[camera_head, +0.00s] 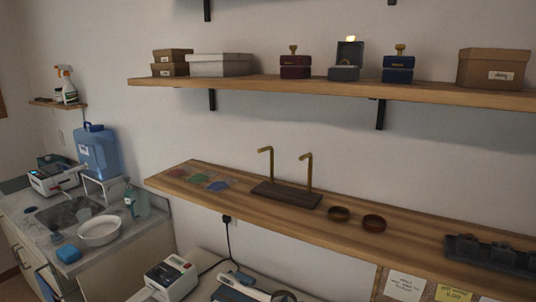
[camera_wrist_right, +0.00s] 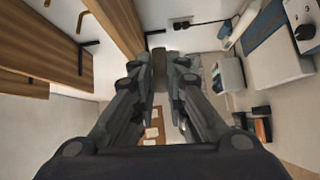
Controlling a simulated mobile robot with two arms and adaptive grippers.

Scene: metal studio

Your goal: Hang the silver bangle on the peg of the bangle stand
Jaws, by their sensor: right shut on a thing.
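The bangle stand (camera_head: 286,194) has a dark base on the long wooden shelf, with two upright brass pegs bent at the top, a left peg (camera_head: 270,163) and a right peg (camera_head: 309,173). Both pegs are bare. My right gripper (camera_wrist_right: 160,75) shows only in the right wrist view. It is shut on a narrow grey-brown band (camera_wrist_right: 159,62), seen edge-on, which seems to be the silver bangle; its colour is unclear. The gripper is away from the stand and out of the head view. My left gripper is not in view.
An upper shelf (camera_head: 250,86) with boxes hangs above. A black holder (camera_head: 492,252) is at the right.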

